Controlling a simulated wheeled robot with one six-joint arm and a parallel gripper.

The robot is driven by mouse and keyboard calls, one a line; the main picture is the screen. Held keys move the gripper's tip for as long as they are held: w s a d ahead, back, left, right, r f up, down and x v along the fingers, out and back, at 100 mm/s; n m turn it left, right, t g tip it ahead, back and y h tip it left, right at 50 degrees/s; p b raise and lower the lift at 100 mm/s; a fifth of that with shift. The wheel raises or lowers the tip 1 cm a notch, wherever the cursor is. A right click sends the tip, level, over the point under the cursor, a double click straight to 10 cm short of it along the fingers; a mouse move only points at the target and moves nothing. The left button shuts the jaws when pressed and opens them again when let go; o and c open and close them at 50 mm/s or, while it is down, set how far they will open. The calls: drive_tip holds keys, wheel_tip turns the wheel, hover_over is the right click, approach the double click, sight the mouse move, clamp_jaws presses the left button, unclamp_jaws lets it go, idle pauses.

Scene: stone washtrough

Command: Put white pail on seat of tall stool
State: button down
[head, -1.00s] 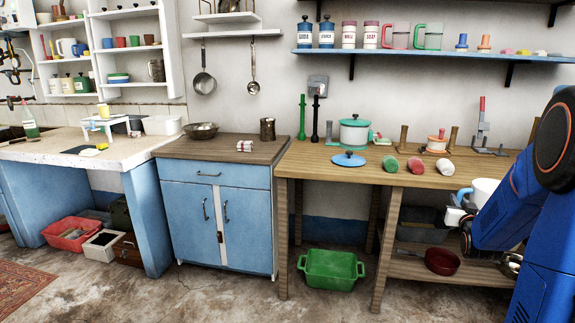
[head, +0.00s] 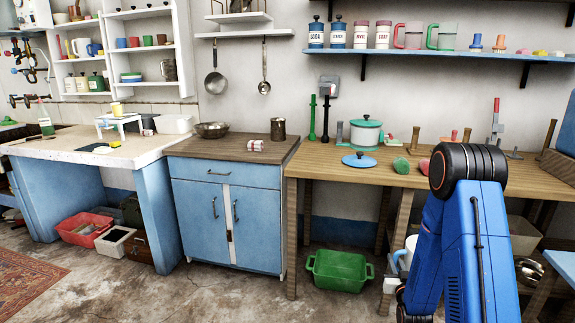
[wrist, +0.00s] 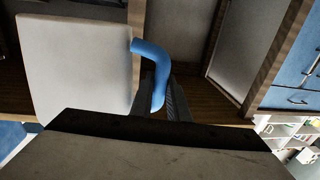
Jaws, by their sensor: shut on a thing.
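The white pail (head: 410,243) shows in the head view left of my blue arm, partly hidden by it, in front of the wooden workbench. In the wrist view the white pail (wrist: 75,65) fills the left side, with its blue handle (wrist: 152,52) curving to the right. My gripper (wrist: 166,100) is shut on this handle, a dark finger on each side of it.
The wooden workbench (head: 330,160) holds a blue lid (head: 360,160), a white pot (head: 366,136) and other items. A green tub (head: 340,270) sits on the floor below. A blue cabinet (head: 228,215) stands to the left. The front floor is clear at centre.

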drive_tip(key=w+a+f+n+y, duration=0.1)
drive_tip(key=a+f+y, duration=0.1)
drive_tip(key=a+f, duration=0.9)
wheel_tip(320, 180, down, 3)
drive_tip(key=shift+w+a+r, duration=0.1)
drive_tip(key=shift+w+a, duration=0.15)
drive_tip(key=shift+w, duration=0.1)
